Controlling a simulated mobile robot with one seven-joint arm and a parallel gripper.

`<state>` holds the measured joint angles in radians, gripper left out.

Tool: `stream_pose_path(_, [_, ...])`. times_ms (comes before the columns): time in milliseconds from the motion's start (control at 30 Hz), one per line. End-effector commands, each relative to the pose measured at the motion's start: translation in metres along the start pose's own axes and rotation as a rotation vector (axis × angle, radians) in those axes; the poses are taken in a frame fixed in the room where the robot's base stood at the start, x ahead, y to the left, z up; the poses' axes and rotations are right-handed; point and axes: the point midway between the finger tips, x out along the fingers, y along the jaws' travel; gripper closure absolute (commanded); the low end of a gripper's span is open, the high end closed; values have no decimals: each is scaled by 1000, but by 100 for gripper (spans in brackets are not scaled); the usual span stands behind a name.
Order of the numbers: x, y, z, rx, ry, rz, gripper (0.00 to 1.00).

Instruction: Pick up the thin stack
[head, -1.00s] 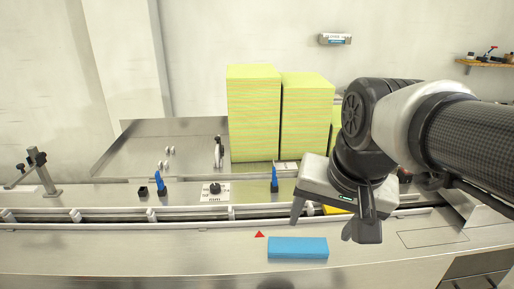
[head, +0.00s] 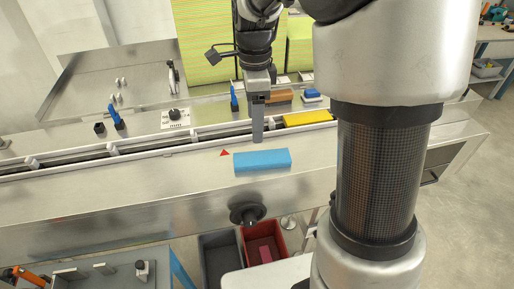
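A flat blue block (head: 262,161), which may be the thin stack, lies on the steel worktop (head: 120,195) in front of the conveyor channel. My gripper (head: 257,138) points down just behind the block's back edge in the picture. It is seen edge-on, with one finger hiding the other, so its opening does not show. I see nothing held in it, and the block looks at rest on the steel. A flat yellow piece (head: 307,118) lies in the channel to the right of my gripper.
Tall yellow-green stacks (head: 204,40) stand behind the channel. A brown block (head: 279,96) and blue upright guides (head: 234,97) are near my gripper. A red triangle (head: 225,153) marks the worktop left of the blue block. Below are a grey bin (head: 222,240) and a red bin (head: 247,238).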

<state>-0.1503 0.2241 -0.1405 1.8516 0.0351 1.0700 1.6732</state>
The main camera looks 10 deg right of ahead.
Motion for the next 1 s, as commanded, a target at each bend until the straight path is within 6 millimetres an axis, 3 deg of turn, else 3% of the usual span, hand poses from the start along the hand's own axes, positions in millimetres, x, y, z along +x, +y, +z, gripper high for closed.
stream_pose_path(100, [29,1,0,-1,0,5,34])
stream_pose_path(300, [63,1,0,-2,0,2,34])
stream_pose_path(567, [81,1,-1,-2,0,0,34])
stream_pose_path(833, [120,3,-2,-3,0,1,34])
stream_pose_path(1000, [125,2,-2,-2,-1,-3,34])
